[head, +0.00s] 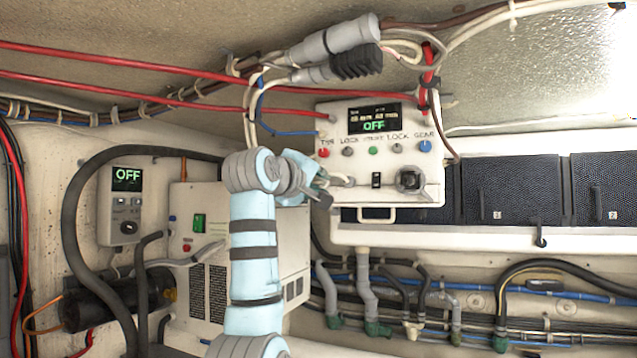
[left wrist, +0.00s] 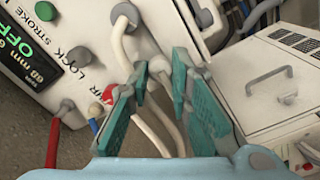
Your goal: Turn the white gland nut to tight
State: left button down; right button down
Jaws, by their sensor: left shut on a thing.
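The white control box (head: 350,135) hangs in the middle of the head view, with an OFF display and a row of knobs. My left gripper (head: 322,186) is at the box's lower left. In the left wrist view, the teal fingers (left wrist: 160,78) are closed around the pale gland nut (left wrist: 158,66), where a white cable leaves the box's edge. The fingers hide the nut's sides, and I cannot tell how tight it is. My right gripper is not in view.
A white vented unit (head: 295,240) stands behind my left arm, and a smaller OFF panel (head: 126,205) is at left. Red cables (head: 200,75) cross above. A thick black hose (head: 75,215) loops at left. Pipes (head: 365,285) run below the box.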

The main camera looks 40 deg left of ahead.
pick_arm(q)
jog(key=shift+m, duration=0.3)
jog(key=m+p, duration=0.1)
jog(key=m, duration=0.3)
jog(key=shift+m, duration=0.3)
jog(key=m+p, duration=0.2)
jog(key=m, duration=0.3)
jog(key=shift+r, duration=0.1)
jog(key=m+p, duration=0.2)
jog(key=m, duration=0.3)
jog(key=shift+m, duration=0.4)
jog(key=shift+m+p, duration=1.4)
jog(key=shift+m, duration=0.9)
jog(key=c, duration=1.5)
grip_release()
jog(key=shift+o, duration=0.2)
